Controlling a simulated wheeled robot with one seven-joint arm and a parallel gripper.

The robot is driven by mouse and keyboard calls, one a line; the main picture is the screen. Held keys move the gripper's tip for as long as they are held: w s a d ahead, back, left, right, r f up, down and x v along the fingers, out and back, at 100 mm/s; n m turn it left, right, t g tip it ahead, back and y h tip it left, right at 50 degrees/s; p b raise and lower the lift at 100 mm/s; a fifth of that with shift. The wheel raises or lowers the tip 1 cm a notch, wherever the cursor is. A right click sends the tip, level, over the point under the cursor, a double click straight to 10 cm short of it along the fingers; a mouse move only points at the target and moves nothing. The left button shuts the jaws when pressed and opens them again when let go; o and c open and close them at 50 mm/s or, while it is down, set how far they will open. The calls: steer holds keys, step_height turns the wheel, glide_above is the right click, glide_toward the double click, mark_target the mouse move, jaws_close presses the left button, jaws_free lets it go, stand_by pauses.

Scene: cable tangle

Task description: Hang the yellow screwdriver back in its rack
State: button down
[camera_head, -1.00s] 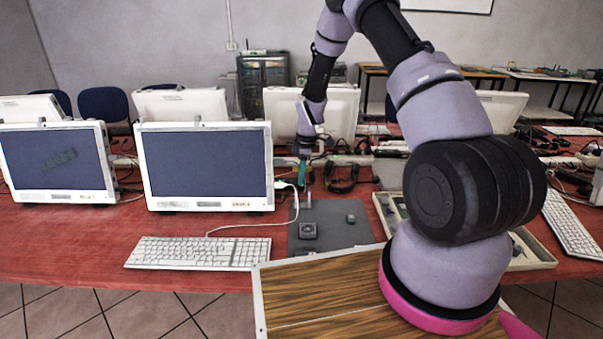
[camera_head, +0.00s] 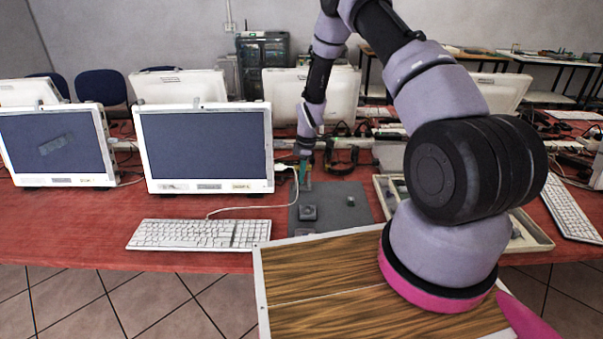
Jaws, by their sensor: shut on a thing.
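My gripper (camera_head: 304,160) is at the far end of my arm, low over the red table behind the grey mat. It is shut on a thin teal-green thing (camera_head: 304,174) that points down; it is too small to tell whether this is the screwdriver. I cannot make out a clearly yellow screwdriver elsewhere. The rack cannot be told apart for certain. A thin pale upright (camera_head: 296,187) stands at the mat's left edge, just in front of my gripper in the picture.
The grey mat (camera_head: 338,218) bears a small dark grey box (camera_head: 308,212) and a small block (camera_head: 350,201). Cables (camera_head: 342,157) and dark parts lie right of my gripper. A monitor (camera_head: 206,150) and keyboard (camera_head: 195,234) stand left. A pale tray (camera_head: 384,204) is partly behind my arm.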

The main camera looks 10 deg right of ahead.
steer(key=shift+f, duration=0.65)
stand_by(0.8)
steer(key=c, duration=0.7)
jaws_free()
steer(key=shift+c, duration=0.2)
steer(key=shift+r, duration=0.1)
steer(key=r, duration=0.3)
steer(key=d+r, duration=0.1)
steer(key=r, duration=0.6)
steer(key=shift+s+d+r, duration=0.15)
steer(key=shift+r, duration=0.15)
steer(key=shift+r, duration=3)
